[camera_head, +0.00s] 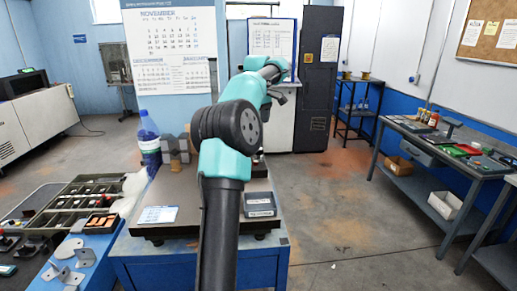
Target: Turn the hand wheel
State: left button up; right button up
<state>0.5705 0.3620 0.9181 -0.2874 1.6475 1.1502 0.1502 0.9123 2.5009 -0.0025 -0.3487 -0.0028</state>
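I cannot make out a hand wheel in this view; my arm covers the middle of the workbench (180,190) and may hide it. One teal and black arm of mine rises from the bottom, left of centre, and reaches up and away over the bench; I take it for my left arm. Its wrist end is near the top middle, in front of a white board. The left gripper (281,92) is small there, and its fingers are not clear. My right gripper is not in view.
On the bench lie a dark box with a display (260,204) and a white card (158,214). Trays of parts (75,205) are at the left. The floor at right is clear up to a side table (440,150).

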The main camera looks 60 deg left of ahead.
pick_arm(q)
notch_tip(320, 180, down, 12)
jog(key=shift+w+r, duration=0.1)
jog(key=shift+r, duration=0.15)
dwell(0.3)
jog(key=c, duration=0.9)
jog(key=shift+m, duration=0.5)
